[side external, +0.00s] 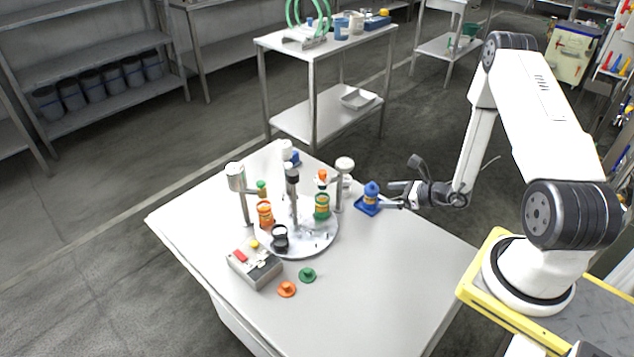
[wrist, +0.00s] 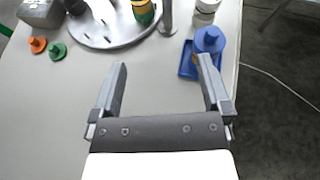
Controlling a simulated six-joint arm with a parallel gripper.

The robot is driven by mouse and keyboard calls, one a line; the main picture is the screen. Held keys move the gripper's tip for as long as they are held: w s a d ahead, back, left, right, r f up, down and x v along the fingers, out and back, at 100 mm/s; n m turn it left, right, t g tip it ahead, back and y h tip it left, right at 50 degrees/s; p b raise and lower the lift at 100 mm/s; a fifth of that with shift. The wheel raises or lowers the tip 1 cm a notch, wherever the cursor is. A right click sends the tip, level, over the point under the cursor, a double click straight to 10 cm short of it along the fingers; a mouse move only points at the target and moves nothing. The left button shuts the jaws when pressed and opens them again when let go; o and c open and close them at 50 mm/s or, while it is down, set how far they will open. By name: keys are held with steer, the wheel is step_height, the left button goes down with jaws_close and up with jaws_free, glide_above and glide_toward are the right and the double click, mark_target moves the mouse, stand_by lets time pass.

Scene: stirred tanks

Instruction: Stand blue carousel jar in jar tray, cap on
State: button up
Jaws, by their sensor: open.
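The blue jar (side external: 371,195) has a yellowish label and a blue cap (side external: 371,186) on top. It stands upright in the small blue jar tray (side external: 362,210) at the table's right side. In the wrist view the jar (wrist: 210,38) and tray (wrist: 186,64) lie just beyond my right finger, which hides part of them. My gripper (side external: 390,194) is open and empty, beside the jar; it also shows in the wrist view (wrist: 162,64). The jar is not between the fingers. Whether a finger touches it, I cannot tell.
The round carousel plate (side external: 318,243) holds orange, green and black-topped jars around posts. A control box (side external: 254,263) with a red button and loose orange (side external: 286,289) and green (side external: 307,274) caps are at the front. The table's right front is clear.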

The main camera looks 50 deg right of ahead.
steer(key=s+a+r+n+g+y, duration=0.1)
steer(key=a+r+n+g+y, duration=0.2)
steer(key=a+r+n+g, duration=0.35)
steer(key=s+a+r+n+g+y, duration=0.2)
steer(key=a+r+n+g, duration=0.1)
steer(key=a+n, duration=0.55)
steer(key=s+a+r+n+h, duration=0.1)
steer(key=r+n+h, duration=0.3)
steer(key=n, duration=0.4)
steer(key=s+a+r+n+h, duration=0.2)
steer(key=r+n, duration=0.4)
steer(key=n, duration=0.3)
steer(key=shift+s+a+n+g+h, duration=0.15)
steer(key=shift+a+n+g+h, duration=0.2)
steer(key=shift+a+h, duration=0.7)
